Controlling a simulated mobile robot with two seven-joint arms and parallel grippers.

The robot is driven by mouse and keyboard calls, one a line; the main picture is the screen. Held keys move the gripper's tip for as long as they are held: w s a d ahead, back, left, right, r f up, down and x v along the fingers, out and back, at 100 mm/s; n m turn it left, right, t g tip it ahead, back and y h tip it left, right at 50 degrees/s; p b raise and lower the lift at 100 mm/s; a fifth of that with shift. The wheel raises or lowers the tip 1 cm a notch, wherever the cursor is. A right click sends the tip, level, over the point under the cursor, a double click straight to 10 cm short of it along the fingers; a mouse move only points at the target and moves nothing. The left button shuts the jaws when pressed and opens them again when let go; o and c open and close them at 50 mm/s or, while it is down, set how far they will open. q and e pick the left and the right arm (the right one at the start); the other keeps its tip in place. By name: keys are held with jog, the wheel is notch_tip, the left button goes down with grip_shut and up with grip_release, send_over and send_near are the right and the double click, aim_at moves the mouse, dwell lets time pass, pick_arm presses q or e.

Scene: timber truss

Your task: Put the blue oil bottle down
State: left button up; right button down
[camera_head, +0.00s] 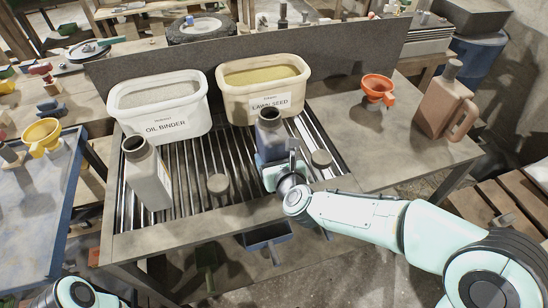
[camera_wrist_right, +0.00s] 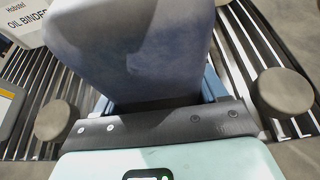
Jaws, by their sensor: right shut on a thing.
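The blue oil bottle (camera_head: 270,132) is dark blue-grey, with an open dark neck, and stands roughly upright over the slatted metal grate (camera_head: 190,160) of the bench. My right gripper (camera_head: 280,170) is shut on its lower part from the front right. In the right wrist view the bottle (camera_wrist_right: 135,45) fills the upper middle, close against the gripper's dark bar. The bottle's base is hidden by the gripper, so I cannot tell whether it touches the grate. My left gripper is out of view; only a piece of that arm shows at the lower left.
A grey bottle (camera_head: 147,175) stands at the grate's left. Round caps (camera_head: 218,184) and (camera_head: 321,158) lie either side of the blue bottle. Behind are the oil binder tub (camera_head: 165,125) and lawn seed tub (camera_head: 262,108). An orange funnel (camera_head: 377,88) and brown jug (camera_head: 445,105) stand right.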

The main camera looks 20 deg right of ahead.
jog(key=shift+c, duration=0.3)
grip_release()
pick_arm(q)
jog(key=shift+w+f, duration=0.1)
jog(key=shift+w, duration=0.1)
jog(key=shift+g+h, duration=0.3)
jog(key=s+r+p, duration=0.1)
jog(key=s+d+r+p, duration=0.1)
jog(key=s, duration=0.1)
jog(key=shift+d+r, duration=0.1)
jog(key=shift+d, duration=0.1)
pick_arm(e)
jog(key=v, duration=1.2)
jog(key=shift+r, duration=0.15)
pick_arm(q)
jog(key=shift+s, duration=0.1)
